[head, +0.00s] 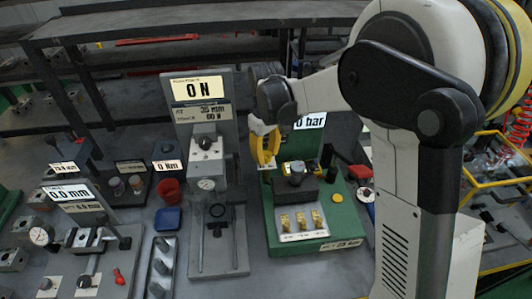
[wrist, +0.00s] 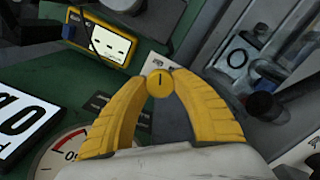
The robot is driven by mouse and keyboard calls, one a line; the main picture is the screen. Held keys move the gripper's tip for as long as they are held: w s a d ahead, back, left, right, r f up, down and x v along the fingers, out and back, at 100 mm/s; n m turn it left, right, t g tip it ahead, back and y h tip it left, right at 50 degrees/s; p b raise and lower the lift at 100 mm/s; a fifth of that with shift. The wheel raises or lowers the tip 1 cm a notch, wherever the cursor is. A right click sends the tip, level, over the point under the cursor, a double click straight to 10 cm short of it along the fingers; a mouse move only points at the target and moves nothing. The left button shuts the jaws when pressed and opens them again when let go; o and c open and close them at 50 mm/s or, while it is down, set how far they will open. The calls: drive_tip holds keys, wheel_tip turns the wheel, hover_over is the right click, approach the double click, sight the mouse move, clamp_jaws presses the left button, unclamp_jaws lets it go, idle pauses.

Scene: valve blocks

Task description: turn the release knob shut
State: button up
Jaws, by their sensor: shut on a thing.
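The release knob (wrist: 160,83) is a small round yellow cap with a short dark line on its face, seen in the wrist view. My gripper (wrist: 160,85) has its two yellow fingers closed around it, one on each side. In the head view my gripper (head: 264,155) points down at the back left of the green valve station (head: 282,243). The knob cannot be made out there, behind the fingers.
A grey block (head: 296,188) and several brass pieces (head: 301,220) sit on the station, with a yellow button (head: 337,198) at its right. A test stand (head: 207,145) reading "0 N" rises close on the left. A gauge (wrist: 62,150) and yellow-framed meter (wrist: 100,38) lie near my fingers.

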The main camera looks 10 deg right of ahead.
sight(266, 154)
drive_tip(key=shift+n, duration=0.8)
drive_tip(key=o, duration=1.2)
drive_tip(key=shift+r, duration=0.15)
wheel_tip(266, 154, up, 12)
